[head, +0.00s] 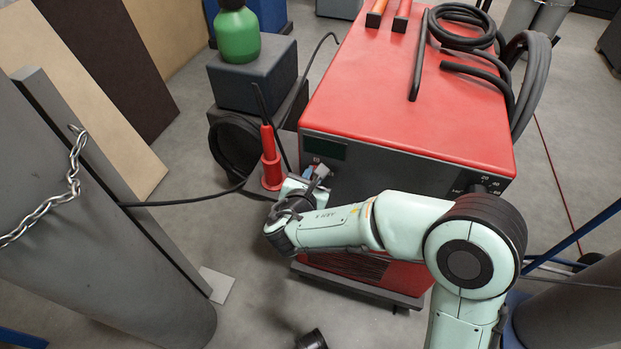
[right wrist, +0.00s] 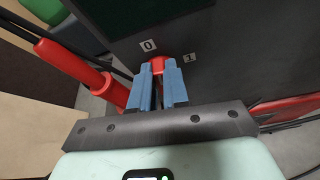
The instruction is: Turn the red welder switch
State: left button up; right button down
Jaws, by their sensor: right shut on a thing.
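The welder (head: 410,105) is a red box with a dark front panel (head: 385,172); the panel also fills much of the right wrist view (right wrist: 225,50). The red switch (right wrist: 158,62) sits on this panel, between a "0" label (right wrist: 148,46) at its upper left and a "1" label (right wrist: 189,56) at its right. My right gripper (head: 318,172) is at the left part of the panel. In the right wrist view its blue fingers (right wrist: 160,75) are shut on the switch and hide most of it, so I cannot tell which way it points. My left gripper is not in view.
A red torch (head: 270,160) stands just left of my right gripper, close to the welder. A green bottle (head: 237,35) stands on a dark box behind it. A grey cylinder with a chain (head: 70,190) is at the left. Black cables (head: 480,40) lie on the welder.

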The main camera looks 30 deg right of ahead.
pick_arm(q)
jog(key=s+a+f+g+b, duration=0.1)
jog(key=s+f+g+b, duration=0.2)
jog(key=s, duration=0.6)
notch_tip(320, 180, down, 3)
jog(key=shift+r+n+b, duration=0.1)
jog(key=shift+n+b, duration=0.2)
jog(key=shift+b, duration=0.2)
pick_arm(e)
jog(key=m+t, duration=0.2)
jog(key=m, duration=0.2)
jog(key=d+f+m+t+y, duration=0.1)
jog(key=m+t, duration=0.1)
jog(key=m, duration=0.2)
jog(key=s+m+t, duration=0.1)
jog(key=m+t, duration=0.1)
jog(key=m, duration=0.1)
jog(key=shift+d+f+m, duration=0.2)
jog(key=shift+f+m, duration=0.15)
jog(key=shift+m, duration=0.05)
jog(key=shift+t, duration=0.3)
jog(key=c, duration=1.1)
grip_release()
jog(key=shift+w+f, duration=0.15)
jog(key=shift+a, duration=0.15)
